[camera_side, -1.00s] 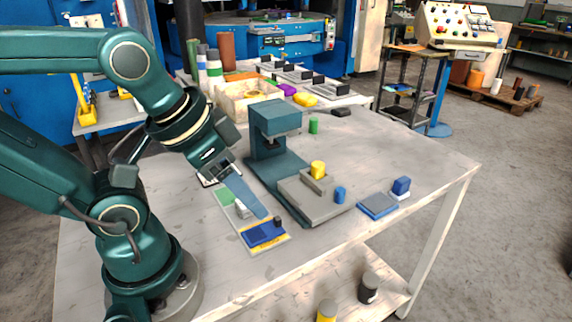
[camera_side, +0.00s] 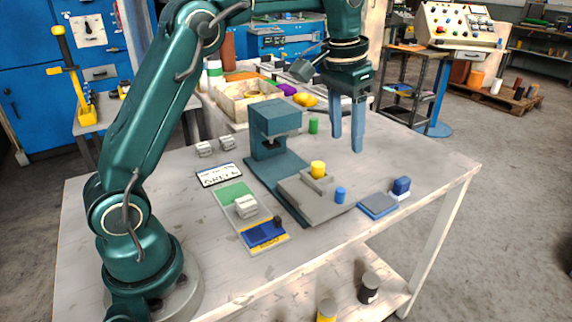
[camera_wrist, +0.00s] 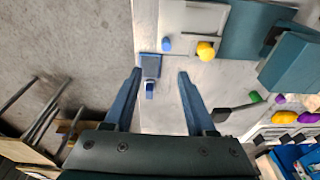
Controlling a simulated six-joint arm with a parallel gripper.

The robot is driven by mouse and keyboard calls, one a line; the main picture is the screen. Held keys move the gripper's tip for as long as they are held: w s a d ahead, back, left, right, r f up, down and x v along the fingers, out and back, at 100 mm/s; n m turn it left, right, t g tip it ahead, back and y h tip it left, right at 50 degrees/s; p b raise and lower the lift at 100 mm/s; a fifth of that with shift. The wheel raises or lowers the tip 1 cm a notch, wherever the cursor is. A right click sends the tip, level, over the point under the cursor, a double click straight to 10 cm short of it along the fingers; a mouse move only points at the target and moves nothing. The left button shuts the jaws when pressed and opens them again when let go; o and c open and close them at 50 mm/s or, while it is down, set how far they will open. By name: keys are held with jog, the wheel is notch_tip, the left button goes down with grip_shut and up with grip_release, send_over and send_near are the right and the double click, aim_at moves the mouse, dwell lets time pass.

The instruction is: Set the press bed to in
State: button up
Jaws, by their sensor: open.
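The press (camera_side: 275,125) is a dark teal block with an overhanging head on a long base. Its grey press bed (camera_side: 320,208) lies on the base's front part, out in front of the head. A raised grey block with a yellow knob (camera_side: 318,169) stands on the bed; the knob also shows in the wrist view (camera_wrist: 206,50). My gripper (camera_side: 347,145) is open and empty, pointing down, above the table to the right of the press and behind the bed. In the wrist view, the bed (camera_wrist: 190,18) is beyond the fingertips.
A blue peg (camera_side: 340,195) stands near the bed's right edge. A blue pad (camera_side: 378,206) and a blue-and-white stamp (camera_side: 401,188) lie to the right. A green cylinder (camera_side: 313,126) stands behind. A board with a blue block (camera_side: 264,233) lies at left.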

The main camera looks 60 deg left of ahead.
jog(key=g, duration=0.1)
send_over(341, 189)
jog(key=f, duration=0.7)
jog(key=shift+w+d, duration=0.15)
jog(key=shift+d, duration=0.05)
jog(key=shift+g, duration=0.5)
jog(key=shift+s+a+f, duration=0.1)
jog(key=shift+f, duration=1.7)
jog(key=shift+s+a+f, duration=0.1)
jog(key=shift+f, duration=1.7)
grip_shut()
jog(key=shift+r, duration=0.1)
